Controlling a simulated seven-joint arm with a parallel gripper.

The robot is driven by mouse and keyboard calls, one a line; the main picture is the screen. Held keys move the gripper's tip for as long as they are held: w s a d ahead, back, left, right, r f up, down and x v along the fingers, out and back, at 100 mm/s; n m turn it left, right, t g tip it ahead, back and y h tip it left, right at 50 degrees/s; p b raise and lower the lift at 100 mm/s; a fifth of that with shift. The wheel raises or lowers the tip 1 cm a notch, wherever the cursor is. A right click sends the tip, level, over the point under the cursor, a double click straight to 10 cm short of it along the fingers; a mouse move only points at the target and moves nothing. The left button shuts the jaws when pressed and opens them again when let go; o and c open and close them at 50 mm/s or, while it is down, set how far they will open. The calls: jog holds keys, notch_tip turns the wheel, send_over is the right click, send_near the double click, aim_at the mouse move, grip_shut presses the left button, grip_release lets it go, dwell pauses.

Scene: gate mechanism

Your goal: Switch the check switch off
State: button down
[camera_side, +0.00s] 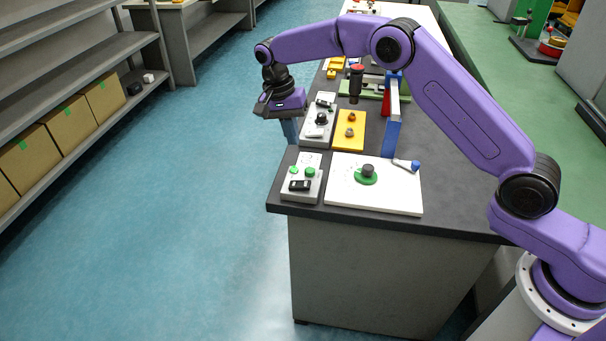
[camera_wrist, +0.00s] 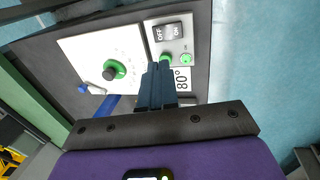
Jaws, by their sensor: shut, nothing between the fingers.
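A grey control box (camera_side: 302,179) sits at the near left corner of the table. It carries a black rocker switch (camera_side: 299,186) and two green round parts. In the wrist view the rocker switch (camera_wrist: 168,32) shows the words OFF and ON; which side is pressed I cannot tell. My gripper (camera_side: 291,140) is shut and empty, with blue fingers pointing down, above the table's left edge and behind the box. In the wrist view the shut fingers (camera_wrist: 160,66) overlap the lower edge of one green part and lie apart from the rocker in the picture.
A white plate (camera_side: 373,190) with a green-based dark knob (camera_side: 367,172) lies right of the box. Behind stand another grey box (camera_side: 318,122), a yellow plate (camera_side: 349,130) and a blue upright post (camera_side: 392,125). Left of the table is open floor.

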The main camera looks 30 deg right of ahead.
aim_at(306, 183)
jog(key=f, duration=0.4)
jog(key=s+d+f, duration=0.1)
jog(key=f, duration=0.3)
jog(key=s+d+f, duration=0.1)
jog(key=f, duration=0.3)
jog(key=shift+f, duration=0.25)
